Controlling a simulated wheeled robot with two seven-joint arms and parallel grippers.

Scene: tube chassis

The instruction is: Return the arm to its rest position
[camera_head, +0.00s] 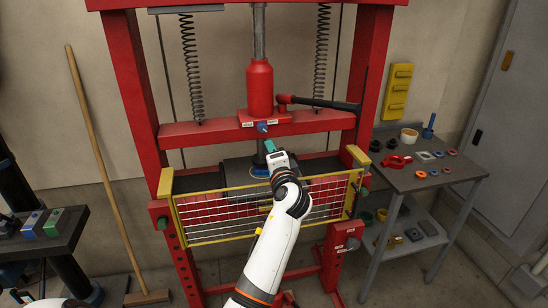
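My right arm (268,258), white with dark joints, reaches up from the bottom middle of the head view to the red press. My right gripper (270,147) is over the yellow-framed mesh guard (215,222), in front of the press opening and just below the red valve block and its blue knob (262,127). A small teal piece shows at its tip. I cannot tell whether this is a fingertip or a held thing, or whether the fingers are open. Only a white edge, probably of my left arm, shows at the bottom left; its gripper is not in view.
The red press frame (131,90) stands around my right gripper, with a red jack (259,88) and its black-gripped handle (325,103). A grey side table (420,184) with small parts is at right. A broom (105,160) leans at left, near a dark stand (62,241).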

